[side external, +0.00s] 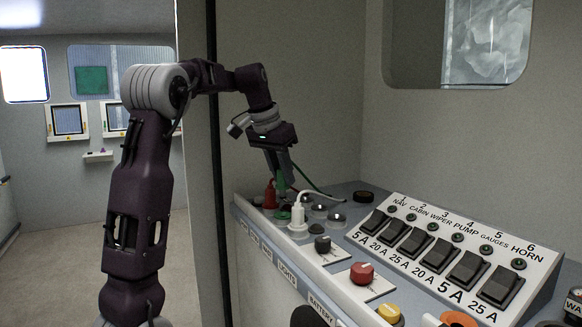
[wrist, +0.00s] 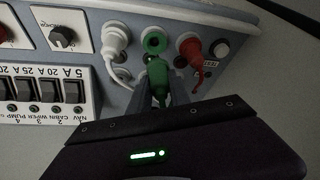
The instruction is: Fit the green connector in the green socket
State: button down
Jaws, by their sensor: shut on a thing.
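The green connector (wrist: 157,80) is held between the fingers of my gripper (wrist: 160,98), which is shut on it. In the side view the connector (side external: 281,183) hangs below my gripper (side external: 281,172), above the panel. The green socket (wrist: 154,42) is a round green ring in the row of sockets, with its dark opening showing in the wrist view. The connector's front end is close to the socket's near edge in that view, not covering the opening. In the side view the socket (side external: 284,213) sits below the connector, partly hidden.
A white connector (wrist: 115,40) and a red connector (wrist: 191,52) stand on either side of the green socket, with cables. Rocker switches (side external: 430,244), a red knob (side external: 361,272) and a black knob (side external: 322,243) lie to the right. A wall rises behind the panel.

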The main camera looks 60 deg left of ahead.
aim_at(281, 193)
jog(key=shift+f, duration=3.35)
jog(key=c, duration=1.1)
grip_release()
jog(key=shift+c, duration=0.2)
jog(key=v, duration=0.7)
